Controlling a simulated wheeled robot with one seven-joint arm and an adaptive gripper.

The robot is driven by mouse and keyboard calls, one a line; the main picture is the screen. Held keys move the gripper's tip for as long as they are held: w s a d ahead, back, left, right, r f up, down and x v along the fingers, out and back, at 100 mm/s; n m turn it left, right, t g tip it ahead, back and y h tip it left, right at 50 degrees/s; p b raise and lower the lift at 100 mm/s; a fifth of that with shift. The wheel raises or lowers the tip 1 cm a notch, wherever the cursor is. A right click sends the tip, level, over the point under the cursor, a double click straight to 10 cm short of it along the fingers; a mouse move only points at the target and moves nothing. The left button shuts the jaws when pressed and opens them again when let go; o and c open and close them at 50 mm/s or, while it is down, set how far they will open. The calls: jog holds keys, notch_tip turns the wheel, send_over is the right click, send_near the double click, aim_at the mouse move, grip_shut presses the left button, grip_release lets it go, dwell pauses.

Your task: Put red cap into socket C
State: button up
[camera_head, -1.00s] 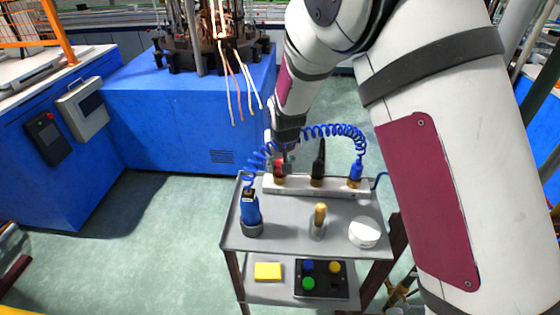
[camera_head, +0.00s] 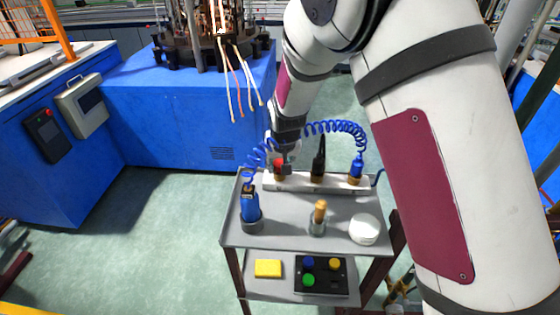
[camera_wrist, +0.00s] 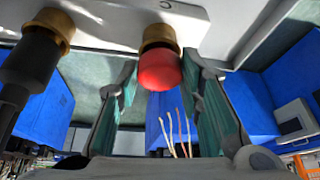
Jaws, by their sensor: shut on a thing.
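The red cap (camera_wrist: 160,71) sits at a brass socket (camera_wrist: 160,36) at the left end of a white strip in the camera_head view. In that view the red cap (camera_head: 279,164) is partly hidden by my gripper (camera_head: 283,167). In the wrist view my gripper (camera_wrist: 161,75) has a finger on each side of the cap and is shut on it. The cap lines up with the socket; I cannot tell how deep it sits. The white strip (camera_head: 336,184) has a black piece (camera_head: 319,160) in its middle socket and a blue one (camera_head: 356,168) at right. No socket letters are readable.
The strip stands on a grey cart (camera_head: 280,236). A blue torch (camera_head: 250,206), a brass-topped piece (camera_head: 320,212) in a holder and a white round container (camera_head: 364,229) stand in front. A coiled blue hose (camera_head: 335,128) arches close to my gripper.

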jog(key=shift+f, duration=0.3)
jog(key=o, duration=0.9)
jog(key=shift+r, duration=0.1)
jog(key=shift+r+p, duration=1.25)
jog(key=shift+r, duration=3.2)
